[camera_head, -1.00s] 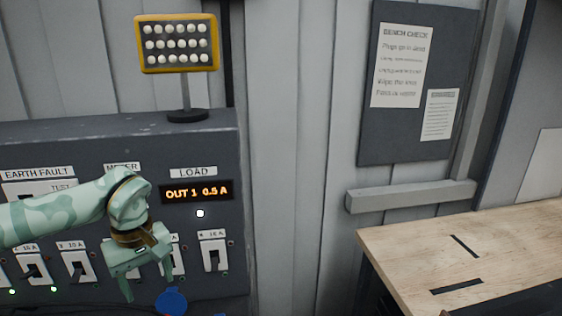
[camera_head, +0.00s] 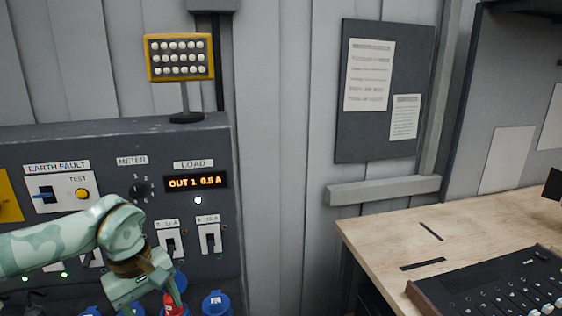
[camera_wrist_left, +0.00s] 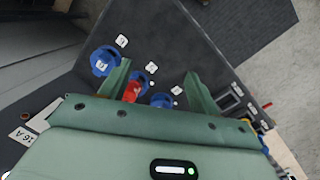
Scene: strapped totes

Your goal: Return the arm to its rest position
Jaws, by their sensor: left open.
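My left arm comes in from the left in the head view, in front of the grey panel (camera_head: 110,146). Its green gripper (camera_head: 152,297) points down at the panel's lower edge, partly cut off by the frame. In the left wrist view the two fingers (camera_wrist_left: 157,76) stand wide apart. A red plug (camera_wrist_left: 131,92) shows between them, nearer the left finger, beside blue round sockets (camera_wrist_left: 104,61). The red plug also shows low in the head view (camera_head: 173,307). Whether a finger touches it I cannot tell. My right gripper is not in view.
A display (camera_head: 196,182) reads "OUT 1 0.5 A" above breaker switches (camera_head: 209,238). A yellow-framed lamp (camera_head: 180,58) stands on the panel's top. A wooden bench (camera_head: 390,232) with a black mixing console (camera_head: 500,290) is at the right.

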